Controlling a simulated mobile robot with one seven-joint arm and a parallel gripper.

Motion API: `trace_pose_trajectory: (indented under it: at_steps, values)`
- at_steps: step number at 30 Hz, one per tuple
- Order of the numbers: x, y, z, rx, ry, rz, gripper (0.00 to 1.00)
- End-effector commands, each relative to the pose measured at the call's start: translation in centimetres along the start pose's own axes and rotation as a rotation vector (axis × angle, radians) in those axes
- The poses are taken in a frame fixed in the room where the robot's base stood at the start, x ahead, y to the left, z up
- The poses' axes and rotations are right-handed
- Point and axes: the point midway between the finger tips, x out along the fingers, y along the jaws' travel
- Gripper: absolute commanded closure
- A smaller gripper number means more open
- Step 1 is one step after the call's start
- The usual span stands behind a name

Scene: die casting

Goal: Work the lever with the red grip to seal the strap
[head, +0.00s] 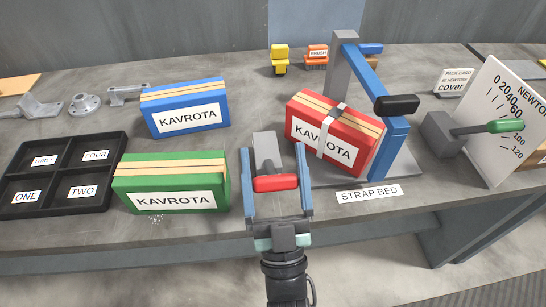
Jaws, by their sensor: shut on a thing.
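The lever's red grip (276,183) lies crosswise between the two blue fingers of my gripper (277,188) at the front middle of the table. My gripper is shut on the grip, one finger at each end. The grey lever body (267,150) stands just behind it. A white strap (331,131) runs around the red KAVROTA carton (304,133), with a small piece on top. The carton rests on the grey strap bed (402,172), under a blue and grey frame (392,140). Whether the strap is sealed cannot be told.
The green carton (168,198) stands close to the left of my gripper, with the blue carton (184,122) behind it. A black compartment tray (118,148) is at far left. A black handle (397,104) and a green-gripped lever (504,126) before a dial board (509,90) are at right.

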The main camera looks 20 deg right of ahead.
Motion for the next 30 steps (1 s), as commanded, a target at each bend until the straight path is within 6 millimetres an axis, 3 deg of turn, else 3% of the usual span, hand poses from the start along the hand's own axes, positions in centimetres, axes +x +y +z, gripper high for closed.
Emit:
trace_pose_trajectory:
  at_steps: [18, 19, 21, 30]
  values:
    - [-0.44, 0.04, -0.34, -0.001, 0.016, 0.000, 1.00]
    - [-0.44, 0.04, -0.34, -0.001, 0.016, 0.000, 0.11]
    - [-0.44, 0.04, -0.32, -0.001, 0.015, 0.000, 0.00]
    - [-0.82, 0.01, -0.06, -0.001, 0.009, 0.000, 0.00]
